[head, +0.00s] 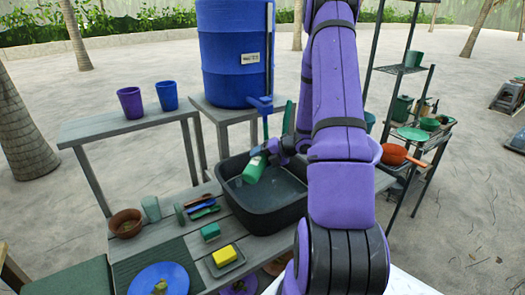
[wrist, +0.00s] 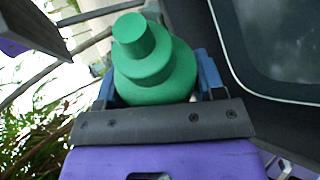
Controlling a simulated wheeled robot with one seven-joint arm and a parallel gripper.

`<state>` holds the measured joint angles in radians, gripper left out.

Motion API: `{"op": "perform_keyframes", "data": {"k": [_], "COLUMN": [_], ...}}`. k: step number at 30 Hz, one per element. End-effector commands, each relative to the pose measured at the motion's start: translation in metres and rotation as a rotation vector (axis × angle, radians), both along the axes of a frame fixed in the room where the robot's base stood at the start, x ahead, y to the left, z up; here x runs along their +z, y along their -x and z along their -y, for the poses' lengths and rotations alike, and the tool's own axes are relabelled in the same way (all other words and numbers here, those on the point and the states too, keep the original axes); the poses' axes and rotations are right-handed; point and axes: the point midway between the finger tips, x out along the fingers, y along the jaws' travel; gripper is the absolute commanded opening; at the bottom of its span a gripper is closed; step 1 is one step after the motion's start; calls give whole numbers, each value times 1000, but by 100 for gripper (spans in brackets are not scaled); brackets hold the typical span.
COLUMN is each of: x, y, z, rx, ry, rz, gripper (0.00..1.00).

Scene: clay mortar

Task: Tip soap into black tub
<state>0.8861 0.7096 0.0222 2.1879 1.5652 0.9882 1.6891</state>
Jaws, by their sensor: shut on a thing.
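A green soap bottle (head: 252,171) is held tilted over the left part of the black tub (head: 262,222). My gripper (head: 271,148) is shut on it from the upper right. In the wrist view the bottle (wrist: 155,75) sits between my gripper's blue fingers (wrist: 158,88), with its stepped neck and cap toward the top of the picture. The tub's dark rim (wrist: 232,45) shows at the right there. The tub looks to hold greyish water. No stream of soap is visible, and which way the cap points in the head view is hard to tell.
A blue barrel (head: 232,50) with a tap stands behind the tub. Left of the tub on the bench are several brushes (head: 203,207), a green sponge (head: 210,231), a yellow sponge (head: 225,255), a pale green cup (head: 151,208) and a brown bowl (head: 126,223).

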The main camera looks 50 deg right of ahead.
Motion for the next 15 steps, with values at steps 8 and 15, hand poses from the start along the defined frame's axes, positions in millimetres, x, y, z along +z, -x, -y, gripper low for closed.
{"op": "perform_keyframes", "data": {"k": [8, 15], "x": [-12, -17], "y": [0, 0], "z": [-1, 0], "rx": [1, 1], "ry": [-293, -559], "rz": [-86, -165], "gripper": [27, 27]}}
